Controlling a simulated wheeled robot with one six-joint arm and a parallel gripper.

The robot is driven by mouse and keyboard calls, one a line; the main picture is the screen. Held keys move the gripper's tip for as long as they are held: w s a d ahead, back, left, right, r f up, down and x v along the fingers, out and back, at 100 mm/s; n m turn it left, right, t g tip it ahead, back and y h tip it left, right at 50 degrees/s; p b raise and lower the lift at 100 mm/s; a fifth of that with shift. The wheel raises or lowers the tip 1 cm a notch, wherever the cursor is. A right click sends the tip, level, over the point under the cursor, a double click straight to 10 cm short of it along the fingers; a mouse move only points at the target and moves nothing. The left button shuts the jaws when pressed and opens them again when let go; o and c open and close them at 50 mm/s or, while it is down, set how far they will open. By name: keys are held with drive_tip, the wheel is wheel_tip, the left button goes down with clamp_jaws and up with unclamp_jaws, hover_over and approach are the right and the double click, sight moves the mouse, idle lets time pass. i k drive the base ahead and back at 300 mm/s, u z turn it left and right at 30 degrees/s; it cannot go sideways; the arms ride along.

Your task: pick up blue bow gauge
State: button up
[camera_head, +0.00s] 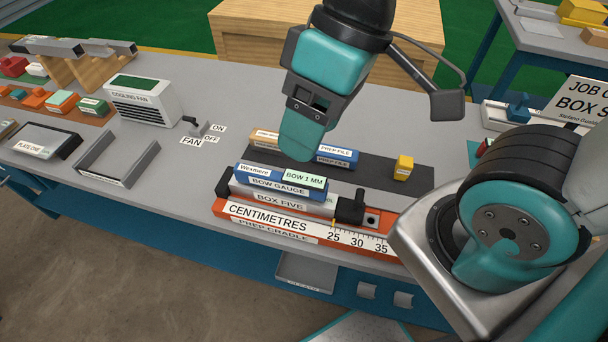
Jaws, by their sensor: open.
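The blue bow gauge (279,185) is a long blue bar with white and pale green labels reading "BOW GAUGE", "Wexmere" and "BOW 1 MM". It lies on top of the grey bar labelled "BOX FIVE" (280,199), in the orange prep cradle (224,207) with a centimetre scale. My gripper (303,143) is a teal and dark head pointing down, just above and behind the bow gauge in the picture. It is open and seems to hold nothing. Its far finger is hidden, and I cannot tell the exact gap to the gauge.
Behind the gauge, a dark mat (385,180) holds a blue prep file (338,160), an orange-brown block (264,138) and a yellow block (403,168). A black clamp (351,207) stands at the cradle's right. A fan switch (198,129) and cooling fan (142,100) are left.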

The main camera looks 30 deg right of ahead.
sight(315, 187)
drive_tip(key=z, duration=1.95)
drive_tip(key=k, duration=1.25)
drive_tip(key=u, duration=2.05)
drive_tip(key=i, duration=0.5)
drive_tip(key=u, duration=0.05)
